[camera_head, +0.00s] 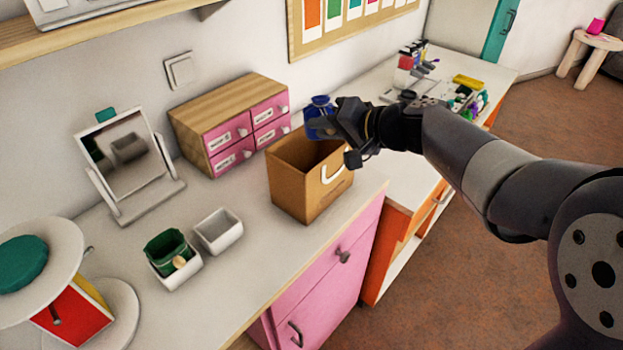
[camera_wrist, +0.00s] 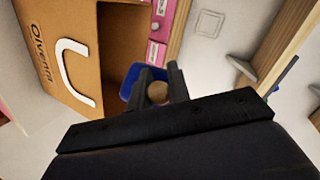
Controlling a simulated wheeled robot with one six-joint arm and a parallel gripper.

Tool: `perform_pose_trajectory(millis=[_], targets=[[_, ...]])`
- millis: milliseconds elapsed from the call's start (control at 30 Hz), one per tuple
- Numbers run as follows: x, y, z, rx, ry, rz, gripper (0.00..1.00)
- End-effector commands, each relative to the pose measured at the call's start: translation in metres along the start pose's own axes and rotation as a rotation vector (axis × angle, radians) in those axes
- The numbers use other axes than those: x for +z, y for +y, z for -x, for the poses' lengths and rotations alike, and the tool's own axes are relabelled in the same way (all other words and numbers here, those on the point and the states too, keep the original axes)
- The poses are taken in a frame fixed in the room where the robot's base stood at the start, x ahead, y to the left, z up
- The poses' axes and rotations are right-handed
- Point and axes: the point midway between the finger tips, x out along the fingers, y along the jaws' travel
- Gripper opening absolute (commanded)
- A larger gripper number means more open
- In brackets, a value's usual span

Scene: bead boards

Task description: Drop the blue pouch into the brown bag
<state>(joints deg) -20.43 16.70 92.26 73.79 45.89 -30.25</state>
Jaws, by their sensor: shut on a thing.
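The blue pouch (camera_head: 318,108) is at the tip of my gripper (camera_head: 322,124), which is shut on it. The pouch appears to be above the far side of the brown bag (camera_head: 294,190), which stands open on the white counter. In the wrist view the pouch (camera_wrist: 130,82) shows as a blue patch beyond the fingers (camera_wrist: 160,78), with a round tan piece between them. The bag (camera_wrist: 95,30) lies to the left there, with its white handle and printed name. My gripper hides part of the pouch and of the bag's opening.
A pink-drawer cabinet (camera_head: 205,130) stands behind the bag. A green pouch (camera_head: 168,250) sits in a white tub, beside an empty white tub (camera_head: 219,231). A mirror (camera_head: 122,160) stands at the left. The counter in front of the bag is clear.

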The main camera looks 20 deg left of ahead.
Motion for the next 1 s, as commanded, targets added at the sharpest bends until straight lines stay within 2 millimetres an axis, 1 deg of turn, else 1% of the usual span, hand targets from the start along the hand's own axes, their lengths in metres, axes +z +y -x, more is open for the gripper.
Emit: perform_pose_trajectory(millis=[33, 267, 300, 600, 1000], targets=[[0.0015, 0.0029, -0.0015, 0.0, 0.0, 0.0, 0.0], [0.0013, 0.0026, -0.0013, 0.0, 0.001, 0.0, 0.0], [0.0012, 0.0026, -0.0013, 0.0, 0.001, 0.0, 0.19], [0.0012, 0.0026, -0.0013, 0.0, 0.001, 0.0, 0.43], [-0.0003, 0.0007, 0.0009, 0.0, 0.001, 0.001, 0.43]])
